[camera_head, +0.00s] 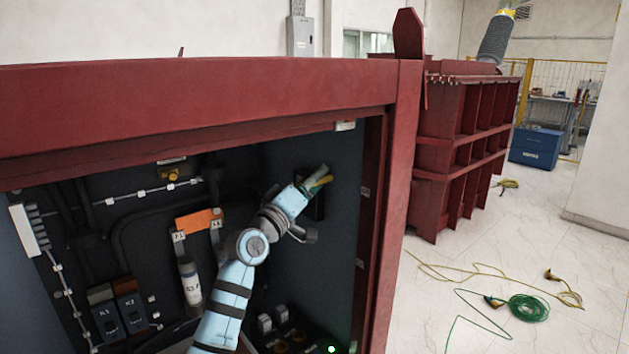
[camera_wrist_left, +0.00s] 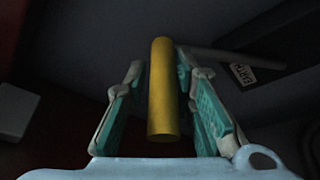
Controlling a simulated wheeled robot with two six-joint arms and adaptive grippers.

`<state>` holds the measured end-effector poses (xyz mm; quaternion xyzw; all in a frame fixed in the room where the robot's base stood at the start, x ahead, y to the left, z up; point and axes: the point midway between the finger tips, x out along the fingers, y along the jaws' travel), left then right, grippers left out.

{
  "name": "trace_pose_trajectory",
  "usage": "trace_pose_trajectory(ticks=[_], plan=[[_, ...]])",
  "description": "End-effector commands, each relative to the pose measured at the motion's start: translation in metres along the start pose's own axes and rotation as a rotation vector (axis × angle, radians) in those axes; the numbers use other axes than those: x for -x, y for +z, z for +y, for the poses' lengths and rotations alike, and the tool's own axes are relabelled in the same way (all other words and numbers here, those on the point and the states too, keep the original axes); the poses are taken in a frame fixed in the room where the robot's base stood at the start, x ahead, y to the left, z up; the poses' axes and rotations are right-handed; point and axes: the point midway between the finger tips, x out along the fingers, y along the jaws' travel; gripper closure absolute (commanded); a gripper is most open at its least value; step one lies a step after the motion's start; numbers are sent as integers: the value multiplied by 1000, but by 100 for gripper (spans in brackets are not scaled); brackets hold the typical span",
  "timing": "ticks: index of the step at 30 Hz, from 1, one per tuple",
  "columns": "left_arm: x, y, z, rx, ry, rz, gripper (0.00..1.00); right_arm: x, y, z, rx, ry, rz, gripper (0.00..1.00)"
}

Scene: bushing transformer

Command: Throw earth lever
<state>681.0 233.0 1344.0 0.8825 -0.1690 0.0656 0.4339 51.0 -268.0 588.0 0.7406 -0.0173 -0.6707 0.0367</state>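The earth lever shows in the left wrist view as a yellow cylindrical handle (camera_wrist_left: 164,92). A grey rod runs to the right behind it, past a white label reading "EARTH" (camera_wrist_left: 243,75). My left gripper (camera_wrist_left: 166,105) is open, with its teal-padded fingers on either side of the handle and gaps visible to both. In the head view my left gripper (camera_head: 314,181) is inside the dark cabinet near its right wall, with a bit of yellow between its fingers. The lever's mount is largely hidden there. My right gripper is not in view.
The cabinet's red frame (camera_head: 395,200) borders the opening above and to the right. Inside are an orange block (camera_head: 198,221), a grey cylinder (camera_head: 190,282) and dark switch units (camera_head: 117,312). Outside, a green cable coil (camera_head: 528,308) lies on the floor.

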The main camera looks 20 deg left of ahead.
Motion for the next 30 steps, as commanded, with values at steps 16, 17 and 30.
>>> trace_pose_trajectory(ticks=[16, 17, 30], plan=[[29, 1, -2, -4, -4, -3, 62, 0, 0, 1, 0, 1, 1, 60], [37, 1, -3, -6, -6, -3, 62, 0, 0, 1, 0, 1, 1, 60], [120, 2, 0, -2, -2, -3, 62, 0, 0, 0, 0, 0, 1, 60]])
